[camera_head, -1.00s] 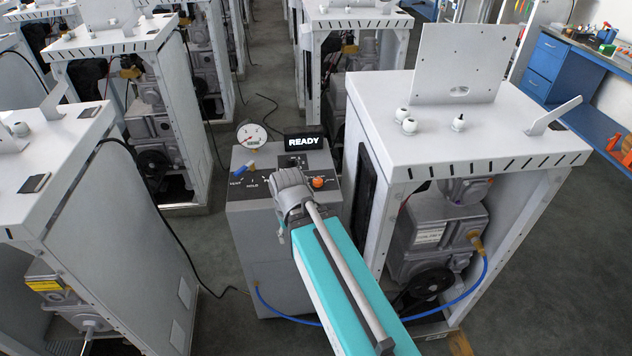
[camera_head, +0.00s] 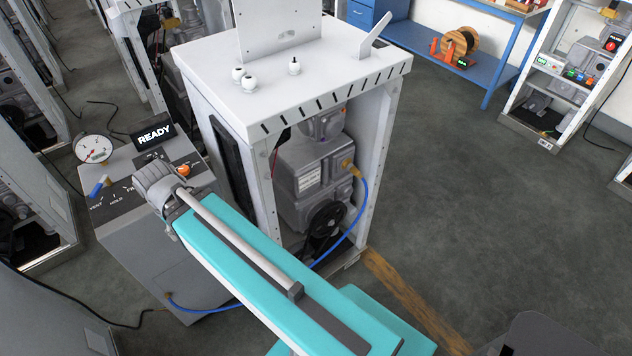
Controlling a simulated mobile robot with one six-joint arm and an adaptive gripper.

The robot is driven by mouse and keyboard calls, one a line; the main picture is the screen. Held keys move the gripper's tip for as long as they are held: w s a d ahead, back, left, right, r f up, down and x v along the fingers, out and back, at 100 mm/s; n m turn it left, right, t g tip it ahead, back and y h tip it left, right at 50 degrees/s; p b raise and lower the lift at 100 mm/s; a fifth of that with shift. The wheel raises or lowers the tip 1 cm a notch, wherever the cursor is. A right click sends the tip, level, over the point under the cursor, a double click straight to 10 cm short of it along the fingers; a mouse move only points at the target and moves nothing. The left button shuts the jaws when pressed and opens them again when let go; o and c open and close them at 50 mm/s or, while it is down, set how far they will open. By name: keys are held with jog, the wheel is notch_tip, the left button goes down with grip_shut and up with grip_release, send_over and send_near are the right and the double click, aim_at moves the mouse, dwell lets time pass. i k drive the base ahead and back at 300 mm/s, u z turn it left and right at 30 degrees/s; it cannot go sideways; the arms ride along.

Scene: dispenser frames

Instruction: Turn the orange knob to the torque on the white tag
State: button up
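The orange knob (camera_head: 183,170) is on the sloped dark panel on top of a grey console (camera_head: 150,255), at its right side. My arm's grey wrist end (camera_head: 156,184) is over the front middle of this panel, just left of and in front of the knob. My gripper's fingers are hidden by the wrist, so I cannot see whether they touch anything. A lit display reading READY (camera_head: 154,134) stands at the panel's back. A blue lever (camera_head: 99,187) is at the left, beside VENT and HOLD labels. I cannot make out a white tag with a torque.
A round dial gauge (camera_head: 93,149) stands behind the panel. A white dispenser frame (camera_head: 350,75) with a pump unit inside is close on the right. A blue hose (camera_head: 352,228) runs from it to the console. Open floor (camera_head: 470,210) lies to the right.

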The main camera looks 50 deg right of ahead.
aim_at(184, 170)
jog(key=z, duration=0.05)
jog(key=k, duration=1.55)
jog(key=z, duration=0.85)
jog(key=i, duration=1)
jog(key=z, duration=0.05)
